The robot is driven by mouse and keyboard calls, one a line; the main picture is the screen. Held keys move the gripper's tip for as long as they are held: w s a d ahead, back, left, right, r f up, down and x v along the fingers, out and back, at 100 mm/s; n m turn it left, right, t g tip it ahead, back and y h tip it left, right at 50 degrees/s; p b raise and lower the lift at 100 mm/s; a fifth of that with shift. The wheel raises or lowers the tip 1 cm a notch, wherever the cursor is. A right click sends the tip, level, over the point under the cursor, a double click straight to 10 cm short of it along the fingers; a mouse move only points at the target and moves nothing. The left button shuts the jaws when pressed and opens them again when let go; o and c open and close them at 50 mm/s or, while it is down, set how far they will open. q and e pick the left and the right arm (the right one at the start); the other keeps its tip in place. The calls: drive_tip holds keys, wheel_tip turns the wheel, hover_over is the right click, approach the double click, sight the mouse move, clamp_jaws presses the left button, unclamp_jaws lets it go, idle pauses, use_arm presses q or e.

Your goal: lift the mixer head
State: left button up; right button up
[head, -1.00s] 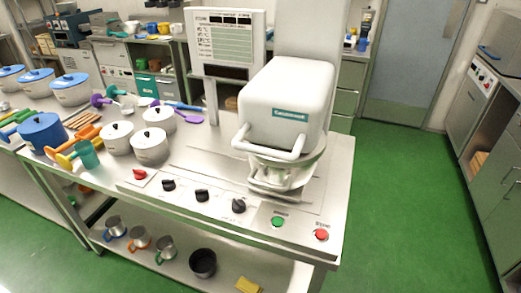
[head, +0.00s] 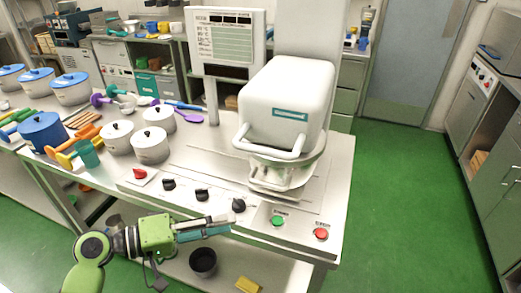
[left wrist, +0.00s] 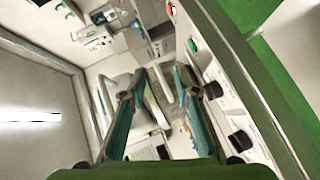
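The white mixer head (head: 290,95) is down over its bowl area on the steel counter (head: 185,185). A white bar handle (head: 270,149) runs across its front. My left gripper (head: 226,224) is in front of the counter's front edge, below and left of the handle, near the black knobs. It is apart from the handle. In the left wrist view, the two fingers of my left gripper (left wrist: 160,72) stand apart with nothing between them. My right gripper is in neither view.
The front panel carries a red knob (head: 140,173), black knobs, a green button (head: 278,221) and a red button (head: 321,234). White pots (head: 150,145) stand left of the mixer. A display (head: 228,45) stands behind. A lower shelf holds a dark pot (head: 203,262).

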sight(261, 151)
use_arm(q)
drive_tip(key=w+a+r+n+t+h, duration=0.25)
drive_tip(key=w+r+h, duration=0.2)
drive_tip(key=r, duration=0.75)
drive_tip(key=shift+g+y, duration=0.45)
drive_tip(key=shift+g, duration=0.1)
drive_tip(key=p+x, duration=0.5)
drive_tip(key=x, duration=0.6)
drive_tip(key=shift+w+d, duration=0.2)
drive_tip(key=shift+w, duration=0.05)
drive_tip(key=shift+w+d+f+m+p, duration=0.15)
drive_tip(key=shift+w+d+m+p, duration=0.2)
drive_tip(key=shift+d, duration=0.4)
clamp_jaws()
